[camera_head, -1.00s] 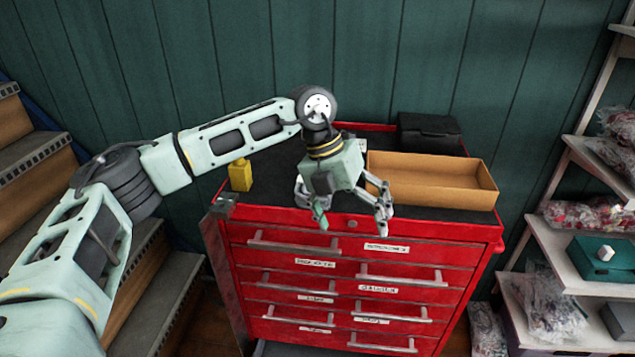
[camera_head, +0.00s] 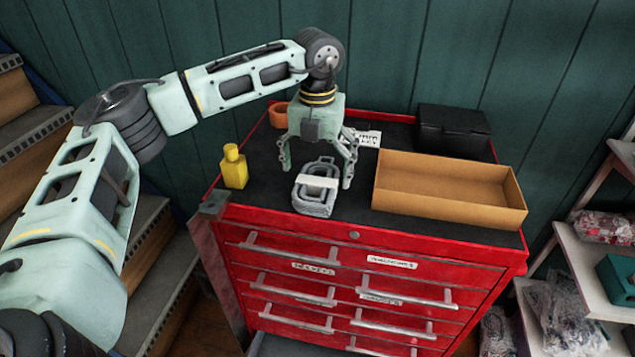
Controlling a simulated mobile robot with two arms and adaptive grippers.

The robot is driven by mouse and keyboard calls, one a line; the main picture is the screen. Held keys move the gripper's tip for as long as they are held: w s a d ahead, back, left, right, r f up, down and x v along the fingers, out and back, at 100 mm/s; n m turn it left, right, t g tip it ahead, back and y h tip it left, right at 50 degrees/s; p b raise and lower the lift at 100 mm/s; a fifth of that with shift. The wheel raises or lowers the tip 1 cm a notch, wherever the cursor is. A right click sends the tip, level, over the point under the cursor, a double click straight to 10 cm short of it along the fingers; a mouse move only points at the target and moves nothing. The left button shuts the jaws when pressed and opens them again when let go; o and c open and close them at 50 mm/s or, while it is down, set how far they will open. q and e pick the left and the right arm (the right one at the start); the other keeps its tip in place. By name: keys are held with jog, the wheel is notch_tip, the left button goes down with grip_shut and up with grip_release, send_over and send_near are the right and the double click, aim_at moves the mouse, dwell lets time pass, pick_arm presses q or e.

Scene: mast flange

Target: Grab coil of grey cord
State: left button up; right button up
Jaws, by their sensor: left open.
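The coil of grey cord (camera_head: 314,203) lies on the black top of the red tool cabinet, near its front edge, with a pale band around its middle. My left gripper (camera_head: 317,179) is open, fingers pointing down and spread. It is above and just behind the coil in the picture, with a finger to either side. I cannot tell whether either finger touches the coil. The coil is not clamped. My right gripper is not in the head view.
A yellow bottle (camera_head: 234,167) stands left of the coil. An open cardboard tray (camera_head: 449,205) is on the right, with a black box (camera_head: 453,131) behind it. An orange ring-like object (camera_head: 279,115) and a white label card (camera_head: 368,138) are at the back of the cabinet top (camera_head: 265,190).

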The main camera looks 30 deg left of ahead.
aim_at(316, 183)
pick_arm(q)
jog(key=f, duration=0.1)
jog(key=f+p, duration=0.1)
jog(key=f, duration=0.2)
jog(key=shift+w+a, duration=0.1)
jog(key=shift+a, duration=0.15)
jog(key=shift+f, duration=0.35)
jog(key=shift+c, duration=0.2)
jog(key=c, duration=1.3)
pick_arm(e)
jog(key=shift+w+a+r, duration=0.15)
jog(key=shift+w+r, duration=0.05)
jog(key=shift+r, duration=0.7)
